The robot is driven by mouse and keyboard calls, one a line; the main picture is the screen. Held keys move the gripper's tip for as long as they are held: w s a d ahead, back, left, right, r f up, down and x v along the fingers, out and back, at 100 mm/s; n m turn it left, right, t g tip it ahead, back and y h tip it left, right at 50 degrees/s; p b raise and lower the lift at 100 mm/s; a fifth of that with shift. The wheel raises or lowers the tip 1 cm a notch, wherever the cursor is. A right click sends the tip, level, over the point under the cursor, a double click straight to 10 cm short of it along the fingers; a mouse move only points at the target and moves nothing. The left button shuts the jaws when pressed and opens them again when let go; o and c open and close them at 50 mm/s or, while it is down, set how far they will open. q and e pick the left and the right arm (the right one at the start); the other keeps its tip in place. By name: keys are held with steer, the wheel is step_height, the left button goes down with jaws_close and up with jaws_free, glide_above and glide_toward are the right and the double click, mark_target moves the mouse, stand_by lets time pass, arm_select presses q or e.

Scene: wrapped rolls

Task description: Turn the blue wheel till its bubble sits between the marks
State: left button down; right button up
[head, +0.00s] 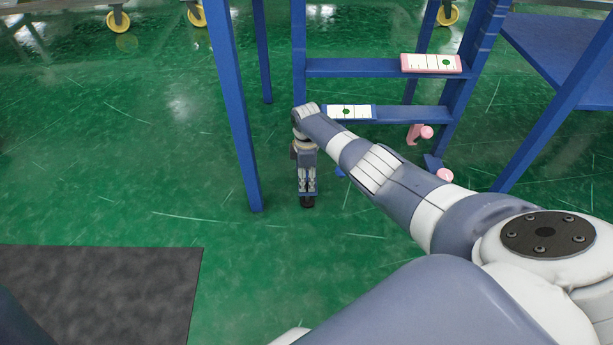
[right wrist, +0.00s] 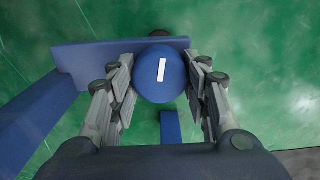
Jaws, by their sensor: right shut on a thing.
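The blue wheel (right wrist: 149,88) shows in the right wrist view as a round knob with a white stripe, the stripe nearly upright in the picture. My right gripper (head: 307,198) points down by the blue frame and is shut on this wheel, a finger on each side. In the head view the wheel is hidden by my gripper. The blue-ended level strip (head: 362,112) lies on the lower crossbar, its green bubble left of the middle. The dark marks are too small to tell whether the bubble is between them. My left gripper is out of view.
A pink-ended level strip (head: 426,63) lies on the upper crossbar, its bubble right of the middle. Pink knobs (head: 445,175) sit below the lower crossbar. A blue post (head: 238,120) stands left of my gripper. A dark mat (head: 110,290) lies on the open green floor.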

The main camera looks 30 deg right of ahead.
mark_target(307, 177)
steer(key=shift+s+n, duration=0.1)
steer(key=shift+n, duration=1.9)
steer(key=o, duration=1.1)
steer(key=shift+c, duration=0.2)
step_height(307, 177, up, 12)
steer(key=shift+a+f, duration=0.1)
